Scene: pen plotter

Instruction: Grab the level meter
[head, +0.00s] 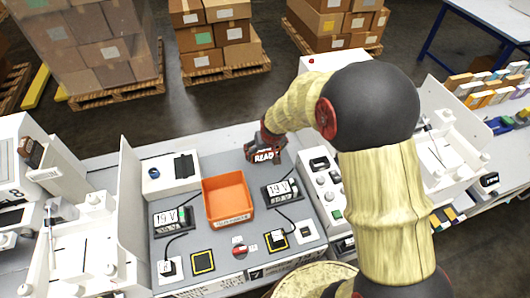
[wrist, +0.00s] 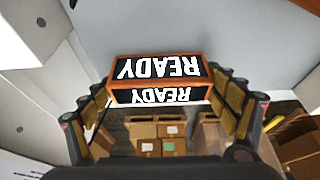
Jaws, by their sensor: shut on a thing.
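My gripper (head: 262,140) is at the back edge of the grey console, between the orange bin and the white control box. It is shut on an orange-edged black block marked READY (head: 265,157), which I take to be the level meter. In the wrist view the block (wrist: 158,68) lies between the two fingers (wrist: 162,102), with its lettering upside down on two faces. The fingers hide its ends. I cannot tell whether it touches the console.
An orange bin (head: 228,199) stands mid-console, with voltage displays marked 19 V to its left (head: 173,218) and right (head: 280,190). White upright panels (head: 131,205) flank the left side. A white control box (head: 325,190) is on the right. Boxes on pallets (head: 214,38) stand behind, across open floor.

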